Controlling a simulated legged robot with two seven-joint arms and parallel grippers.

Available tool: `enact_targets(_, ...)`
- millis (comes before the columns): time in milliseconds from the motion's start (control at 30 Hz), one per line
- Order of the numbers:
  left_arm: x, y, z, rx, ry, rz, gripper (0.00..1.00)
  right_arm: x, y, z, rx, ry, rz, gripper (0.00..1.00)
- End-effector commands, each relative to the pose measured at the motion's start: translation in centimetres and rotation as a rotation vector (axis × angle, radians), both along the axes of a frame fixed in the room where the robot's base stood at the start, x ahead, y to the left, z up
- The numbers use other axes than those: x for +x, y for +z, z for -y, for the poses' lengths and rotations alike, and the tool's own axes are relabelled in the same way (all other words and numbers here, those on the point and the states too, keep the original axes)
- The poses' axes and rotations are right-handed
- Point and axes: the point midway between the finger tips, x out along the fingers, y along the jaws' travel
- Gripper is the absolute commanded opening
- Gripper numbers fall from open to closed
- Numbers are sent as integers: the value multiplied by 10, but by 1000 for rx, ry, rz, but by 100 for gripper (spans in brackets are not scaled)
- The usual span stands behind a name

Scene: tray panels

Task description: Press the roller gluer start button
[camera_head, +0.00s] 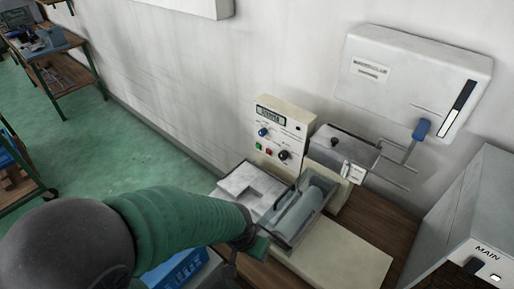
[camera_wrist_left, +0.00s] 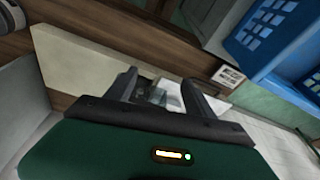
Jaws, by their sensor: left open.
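The roller gluer stands on the wooden bench, with a cream control panel (camera_head: 283,130) upright at its back. The panel carries a small display, a blue knob (camera_head: 263,132), a black knob (camera_head: 283,155), a green button (camera_head: 258,146) and a red button (camera_head: 268,151). A grey roller (camera_head: 300,210) lies in its trough in front of the panel. My left gripper (camera_head: 262,246) is low by the trough's near left side, apart from the buttons. In the left wrist view its two fingers (camera_wrist_left: 160,88) are spread and empty. The buttons cannot be made out in that view.
A white notched block (camera_head: 250,185) sits left of the trough. A grey box with rods (camera_head: 345,152) stands right of the panel. A wall box with a blue-handled lever (camera_head: 421,129) and a MAIN cabinet (camera_head: 480,215) are at right. A blue crate (camera_wrist_left: 265,35) is near the bench.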

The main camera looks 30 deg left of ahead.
Motion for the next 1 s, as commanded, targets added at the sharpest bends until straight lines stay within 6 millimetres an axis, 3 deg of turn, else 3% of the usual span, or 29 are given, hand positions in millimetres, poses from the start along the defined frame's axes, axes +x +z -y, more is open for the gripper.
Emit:
enact_targets(67,0,0,0,0,0,0,50,0,0,0,0,0,0,0)
enact_targets(433,0,0,0,0,0,0,2,0,0,0,0,0,0,0)
enact_targets(1000,0,0,0,0,0,0,0,0,0,0,0,0,0,0)
